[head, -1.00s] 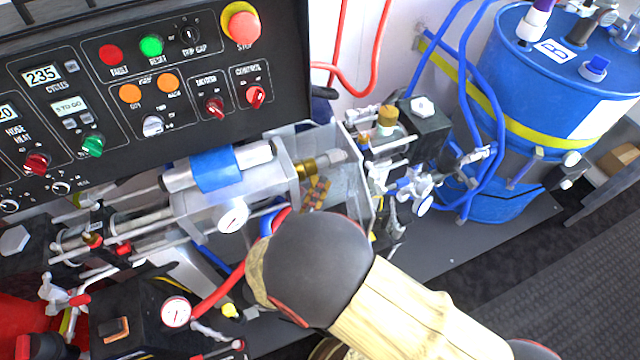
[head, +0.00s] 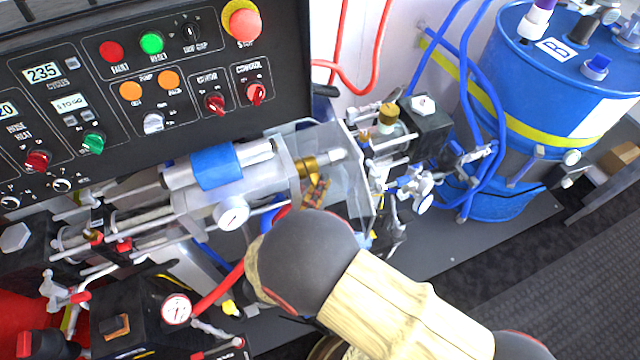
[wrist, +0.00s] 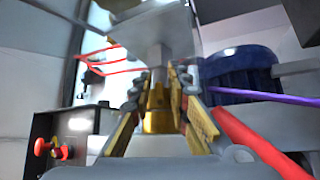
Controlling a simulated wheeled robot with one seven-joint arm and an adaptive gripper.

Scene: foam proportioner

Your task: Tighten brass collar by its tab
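The brass collar (head: 305,167) sits on the shaft at the right end of the silver pump cylinder, inside a clear guard. It also shows in the wrist view (wrist: 158,115), between my fingers. My gripper (head: 315,190) reaches up from below, its patterned fingertips just under and beside the collar. In the wrist view my gripper (wrist: 162,92) has its two fingers apart, one on each side of the brass. I cannot tell whether they touch it. The collar's tab is not clearly visible; my fingers may hide it.
The black control panel (head: 150,80) hangs above and left. The clear guard (head: 357,190) stands close on the right of the collar. A blue drum (head: 545,90) stands at right.

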